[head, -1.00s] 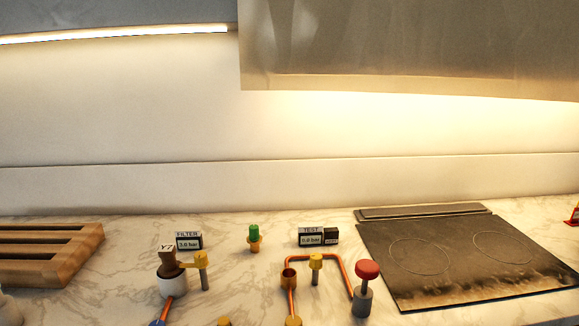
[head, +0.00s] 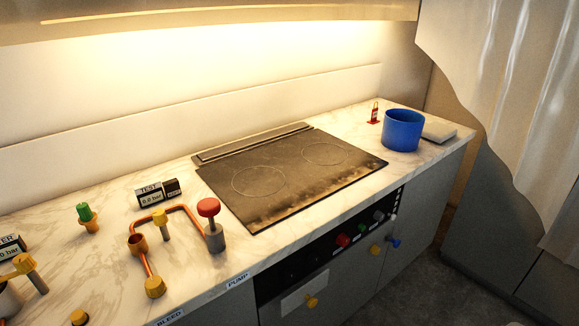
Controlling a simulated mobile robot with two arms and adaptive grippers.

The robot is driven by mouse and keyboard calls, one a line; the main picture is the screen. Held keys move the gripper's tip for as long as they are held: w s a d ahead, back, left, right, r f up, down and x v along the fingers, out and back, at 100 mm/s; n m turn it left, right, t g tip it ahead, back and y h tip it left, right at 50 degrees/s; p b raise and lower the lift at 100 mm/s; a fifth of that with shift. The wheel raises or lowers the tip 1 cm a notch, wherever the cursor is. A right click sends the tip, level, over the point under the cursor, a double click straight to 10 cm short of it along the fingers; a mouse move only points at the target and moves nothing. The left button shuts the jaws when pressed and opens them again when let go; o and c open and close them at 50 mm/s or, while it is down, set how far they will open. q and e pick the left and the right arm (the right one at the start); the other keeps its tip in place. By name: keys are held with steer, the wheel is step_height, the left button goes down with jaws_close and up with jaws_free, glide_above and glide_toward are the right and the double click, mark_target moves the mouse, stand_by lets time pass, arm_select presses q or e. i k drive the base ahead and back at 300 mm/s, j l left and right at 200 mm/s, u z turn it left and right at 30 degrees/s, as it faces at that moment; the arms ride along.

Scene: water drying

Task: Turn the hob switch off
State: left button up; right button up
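The black hob (head: 290,172) with two ring outlines is set into the marble worktop in the head view. Below its front edge is a dark front panel (head: 325,250) with a red knob (head: 343,240), a green knob (head: 361,228) and a grey knob (head: 378,215). Small pale marks show near the panel's right end. I cannot tell which of these is the hob switch, or its position. Neither of my grippers is in view.
Left of the hob stand copper pipes (head: 180,209), a red-topped valve (head: 209,208) and a TEST display (head: 150,194). A blue pot (head: 403,130) and a small red object (head: 375,113) stand right of it. Dark floor (head: 420,285) lies before the cabinets.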

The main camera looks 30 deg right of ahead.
mark_target(343, 240)
steer(key=z, duration=1.5)
steer(key=l+u, duration=0.1)
steer(key=l, duration=0.2)
